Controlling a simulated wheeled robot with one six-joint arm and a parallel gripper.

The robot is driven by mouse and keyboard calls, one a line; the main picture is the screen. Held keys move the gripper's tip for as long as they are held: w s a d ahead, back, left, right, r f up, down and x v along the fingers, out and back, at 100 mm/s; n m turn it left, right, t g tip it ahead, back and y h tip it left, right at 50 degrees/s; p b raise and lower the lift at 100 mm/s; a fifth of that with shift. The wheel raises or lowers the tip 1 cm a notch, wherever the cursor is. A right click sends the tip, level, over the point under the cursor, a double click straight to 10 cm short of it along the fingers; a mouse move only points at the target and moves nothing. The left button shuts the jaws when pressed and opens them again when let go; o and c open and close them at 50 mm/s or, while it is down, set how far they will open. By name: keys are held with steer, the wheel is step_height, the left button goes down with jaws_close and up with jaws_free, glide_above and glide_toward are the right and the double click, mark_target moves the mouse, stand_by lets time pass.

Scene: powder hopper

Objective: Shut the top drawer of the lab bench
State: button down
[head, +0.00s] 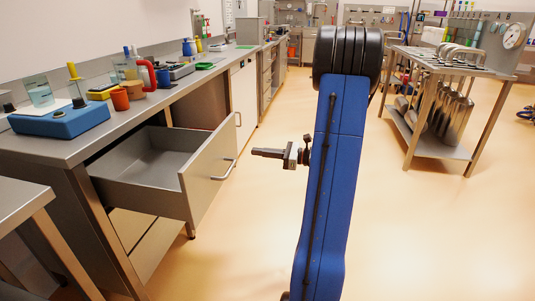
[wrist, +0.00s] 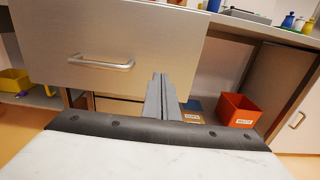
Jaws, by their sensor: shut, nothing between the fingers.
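The top drawer (head: 207,172) of the lab bench (head: 62,150) is pulled well out in the head view. It is an empty grey box with a pale front panel and a bar handle (head: 225,171). In the wrist view the drawer front (wrist: 110,45) fills the upper left, with its handle (wrist: 100,63) left of my gripper. My gripper (head: 257,152) is shut and empty, pointing left toward the drawer front in the head view. In the wrist view its fingers (wrist: 158,80) overlap the lower right part of the panel. I cannot tell whether they touch it.
Blue equipment (head: 60,120), beakers and cups stand on the bench top. In the wrist view an orange bin (wrist: 238,109) and a yellow bin (wrist: 14,82) sit under the bench. A steel trolley (head: 440,65) stands at right. Floor (head: 420,230) is open on the right.

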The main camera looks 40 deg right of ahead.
mark_target(230, 148)
steer(key=x, duration=0.8)
steer(key=shift+w+a, duration=0.15)
steer(key=shift+w, duration=0.1)
steer(key=x, duration=3.3)
steer(key=shift+f, duration=0.1)
steer(key=shift+w+a, duration=0.1)
steer(key=shift+a, duration=0.05)
steer(key=shift+r, duration=0.2)
